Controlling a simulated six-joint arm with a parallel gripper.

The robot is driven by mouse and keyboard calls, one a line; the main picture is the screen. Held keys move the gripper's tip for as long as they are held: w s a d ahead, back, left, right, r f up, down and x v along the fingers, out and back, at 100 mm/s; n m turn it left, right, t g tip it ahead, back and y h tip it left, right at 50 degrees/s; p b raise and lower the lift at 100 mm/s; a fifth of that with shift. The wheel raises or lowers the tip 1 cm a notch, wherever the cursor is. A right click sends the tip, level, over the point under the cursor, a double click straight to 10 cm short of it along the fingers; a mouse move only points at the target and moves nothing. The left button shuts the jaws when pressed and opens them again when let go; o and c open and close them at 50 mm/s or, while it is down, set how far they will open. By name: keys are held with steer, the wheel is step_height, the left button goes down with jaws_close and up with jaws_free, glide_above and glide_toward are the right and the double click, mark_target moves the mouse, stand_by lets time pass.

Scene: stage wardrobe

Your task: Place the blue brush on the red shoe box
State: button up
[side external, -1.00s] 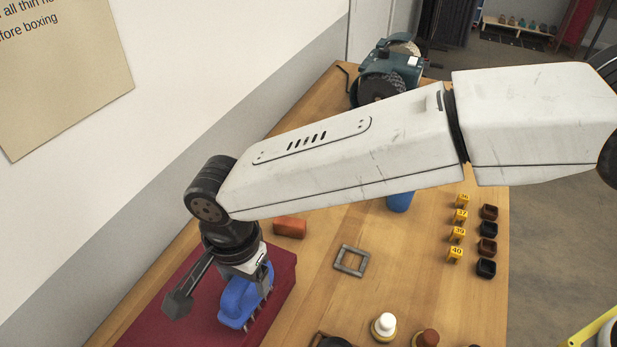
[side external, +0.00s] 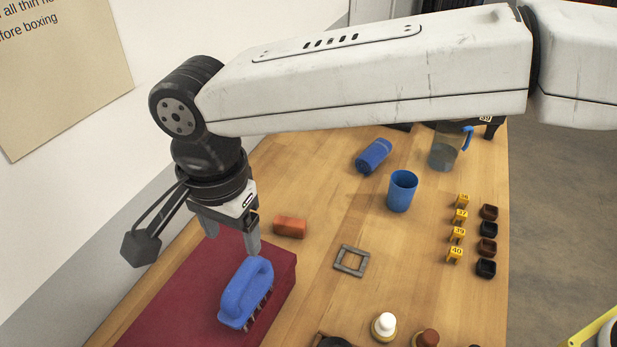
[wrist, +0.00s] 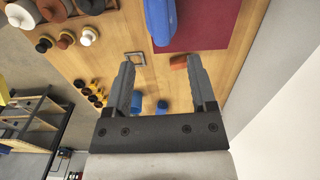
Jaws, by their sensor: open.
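The blue brush (side external: 246,292) has a looped handle and dark bristles. It rests on the right part of the dark red shoe box (side external: 172,304), near the box's right edge, bristles down. In the wrist view the brush (wrist: 160,20) is at the top, cut off by the frame, with the red box (wrist: 205,35) beside it. My gripper (side external: 232,238) is open and empty, above and behind the brush, apart from it. Its two fingers also show in the wrist view (wrist: 162,85), with nothing between them.
An orange-brown block (side external: 290,227) lies beside the box. A grey square frame (side external: 351,260), a blue cup (side external: 401,191), a blue roll (side external: 373,156) and a clear pitcher (side external: 445,148) stand on the table. Yellow number markers (side external: 458,234) and small dark trays (side external: 487,247) line the right edge.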

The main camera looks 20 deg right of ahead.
steer(key=shift+r, duration=0.85)
steer(key=w+d+f+n+t, duration=0.1)
steer(key=w+d+f+n, duration=0.2)
steer(key=d, duration=0.9)
steer(key=w+d+f+n, duration=0.1)
steer(key=w+d+f, duration=0.25)
steer(key=d, duration=0.85)
steer(key=s+d+f+n, duration=0.1)
steer(key=s+d+f, duration=0.1)
steer(key=d, duration=0.5)
steer(key=s+d+f+n+t, duration=0.1)
steer(key=s+d+f+n, duration=0.1)
steer(key=s+d, duration=0.3)
steer(key=s+d+f+n, duration=0.2)
steer(key=s+d, duration=0.2)
steer(key=d, duration=0.5)
steer(key=shift+d+t, duration=0.2)
steer(key=shift+t, duration=0.1)
